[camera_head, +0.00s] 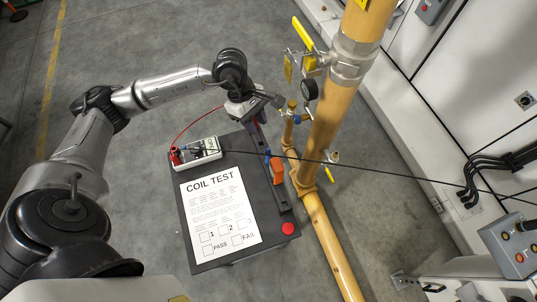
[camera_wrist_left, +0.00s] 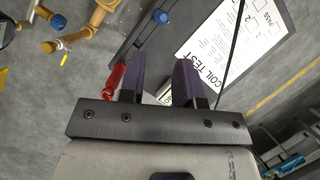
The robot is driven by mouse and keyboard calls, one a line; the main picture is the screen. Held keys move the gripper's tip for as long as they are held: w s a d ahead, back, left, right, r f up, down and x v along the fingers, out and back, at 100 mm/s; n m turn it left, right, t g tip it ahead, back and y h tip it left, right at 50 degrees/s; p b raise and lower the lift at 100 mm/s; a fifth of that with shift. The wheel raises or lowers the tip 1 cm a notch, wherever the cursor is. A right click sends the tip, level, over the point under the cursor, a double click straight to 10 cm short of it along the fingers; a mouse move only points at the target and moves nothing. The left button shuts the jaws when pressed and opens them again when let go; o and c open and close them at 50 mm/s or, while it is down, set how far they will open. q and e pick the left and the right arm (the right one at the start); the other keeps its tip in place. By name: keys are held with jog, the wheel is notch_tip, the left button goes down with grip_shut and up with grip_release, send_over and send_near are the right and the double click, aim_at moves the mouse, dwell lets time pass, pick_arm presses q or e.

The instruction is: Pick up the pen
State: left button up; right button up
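I cannot clearly make out a pen in either view. A small blue piece (camera_head: 267,153) sits at the dark rail on the right of the table (camera_head: 272,222); it also shows in the left wrist view (camera_wrist_left: 160,17). I cannot tell whether it is part of a pen. My left gripper (camera_head: 262,117) is above the table's far end. In the left wrist view its dark fingers (camera_wrist_left: 160,62) stand apart with nothing held between them. A red probe (camera_wrist_left: 115,80) is just outside one finger. My right gripper is not in view.
A paper sheet marked COIL TEST (camera_head: 220,212) lies on the table near a white meter (camera_head: 202,150). An orange object (camera_head: 277,170) and red button (camera_head: 288,228) are at its right. A yellow pipe (camera_head: 335,95) stands close right. A black lead (camera_head: 345,163) crosses rightward.

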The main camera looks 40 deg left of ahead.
aim_at(270, 155)
pick_arm(q)
jog(key=shift+s+d+b+x, duration=0.15)
jog(key=shift+b+x, duration=0.8)
jog(key=shift+x, duration=2.5)
jog(key=shift+s+d+b+x, duration=0.15)
jog(key=shift+b+x, duration=0.75)
jog(key=shift+x, duration=2.55)
jog(key=shift+w+r, duration=0.1)
jog(key=shift+r, duration=0.1)
jog(key=shift+a, duration=0.1)
jog(key=shift+c, duration=0.3)
jog(key=shift+c, duration=0.6)
grip_shut()
